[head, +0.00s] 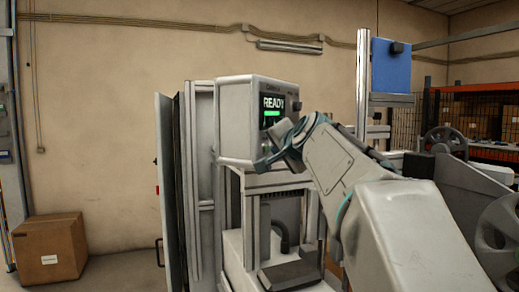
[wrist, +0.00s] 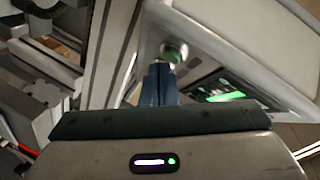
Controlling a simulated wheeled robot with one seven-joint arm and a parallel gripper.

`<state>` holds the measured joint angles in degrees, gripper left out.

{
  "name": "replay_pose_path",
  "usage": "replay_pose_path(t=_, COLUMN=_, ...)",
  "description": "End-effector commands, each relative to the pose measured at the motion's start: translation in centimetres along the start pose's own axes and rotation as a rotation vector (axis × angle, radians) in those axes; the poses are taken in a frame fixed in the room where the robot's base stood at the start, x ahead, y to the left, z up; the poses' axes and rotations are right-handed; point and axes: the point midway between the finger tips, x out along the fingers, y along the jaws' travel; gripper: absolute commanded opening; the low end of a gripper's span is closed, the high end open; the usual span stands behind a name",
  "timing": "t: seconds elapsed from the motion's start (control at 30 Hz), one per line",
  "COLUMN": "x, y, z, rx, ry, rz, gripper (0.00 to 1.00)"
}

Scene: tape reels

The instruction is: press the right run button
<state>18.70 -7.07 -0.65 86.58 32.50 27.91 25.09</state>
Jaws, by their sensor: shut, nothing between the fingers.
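A light grey control box (head: 235,120) stands on top of the machine in the head view. Its screen (head: 273,102) reads READY above a green bar. The screen also shows in the wrist view (wrist: 232,96). A round green button (wrist: 174,50) sits on the box's face beside the screen in the wrist view. My gripper (wrist: 159,70) is shut and empty, its fingertips very close to the button. I cannot tell whether they touch it. In the head view my arm covers the lower right of the box's face, so the button is hidden there.
The machine's frame (head: 270,180) stands below the box, with an open cabinet door (head: 165,190) to its left. A cardboard box (head: 50,252) is on the floor at left. A blue panel (head: 391,66) on a post and a reel (head: 445,143) are at right.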

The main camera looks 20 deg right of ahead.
Motion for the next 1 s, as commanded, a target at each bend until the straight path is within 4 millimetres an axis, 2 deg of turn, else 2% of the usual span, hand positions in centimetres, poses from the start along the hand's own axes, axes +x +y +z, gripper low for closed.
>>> replay_pose_path(t=1.0, x=0.56, y=-0.43, z=0.40, rx=0.001, ry=0.000, rz=0.000, gripper=0.00)
